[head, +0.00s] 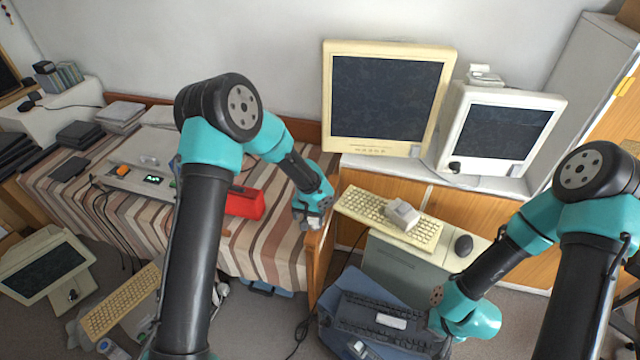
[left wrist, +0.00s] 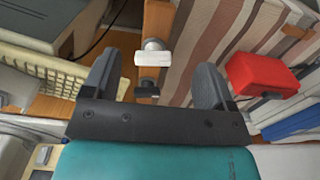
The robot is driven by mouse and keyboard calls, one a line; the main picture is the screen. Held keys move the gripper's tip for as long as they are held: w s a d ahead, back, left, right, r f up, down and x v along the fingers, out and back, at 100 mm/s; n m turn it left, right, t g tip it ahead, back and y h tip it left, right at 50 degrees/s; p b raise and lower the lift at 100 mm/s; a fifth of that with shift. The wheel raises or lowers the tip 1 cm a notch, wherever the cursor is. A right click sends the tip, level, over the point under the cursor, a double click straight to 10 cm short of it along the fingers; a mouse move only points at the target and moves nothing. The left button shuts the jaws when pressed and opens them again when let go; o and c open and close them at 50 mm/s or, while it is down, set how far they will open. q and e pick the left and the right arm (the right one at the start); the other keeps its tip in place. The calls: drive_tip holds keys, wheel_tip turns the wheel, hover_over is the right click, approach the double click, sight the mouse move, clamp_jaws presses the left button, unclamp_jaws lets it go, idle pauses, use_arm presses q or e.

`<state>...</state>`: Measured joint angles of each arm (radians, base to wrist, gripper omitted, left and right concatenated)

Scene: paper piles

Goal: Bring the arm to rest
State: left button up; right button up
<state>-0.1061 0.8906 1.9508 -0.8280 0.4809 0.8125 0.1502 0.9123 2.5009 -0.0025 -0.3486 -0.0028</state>
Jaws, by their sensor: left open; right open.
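My left gripper (head: 312,212) hangs over the right edge of the striped bed, by the wooden bed end. In the left wrist view its two fingers (left wrist: 155,85) are spread wide apart. A small white block with a round grey base (left wrist: 153,55) shows between them against the wooden edge, and neither finger touches it in the picture. The right fingers are mostly hidden by the wrist.
A cream keyboard (head: 375,218) and a dark mouse (head: 463,244) lie right of the left gripper. Two monitors (head: 388,97) (head: 502,132) stand behind. A red box (head: 245,203) lies on the striped bed (head: 270,245). A black keyboard (head: 365,318) is below.

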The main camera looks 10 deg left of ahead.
use_arm(q)
drive_tip(key=s+a+f+n+h, duration=0.1)
drive_tip(key=s+f, duration=0.3)
drive_tip(key=s, duration=0.8)
drive_tip(key=s+a+f+n+h, duration=0.1)
drive_tip(key=s+a+f, duration=0.3)
drive_tip(key=s, duration=0.9)
drive_tip(key=shift+s+f+n+t+h, duration=0.15)
drive_tip(key=shift+s+n+t+h, duration=0.2)
drive_tip(key=shift+h, duration=0.55)
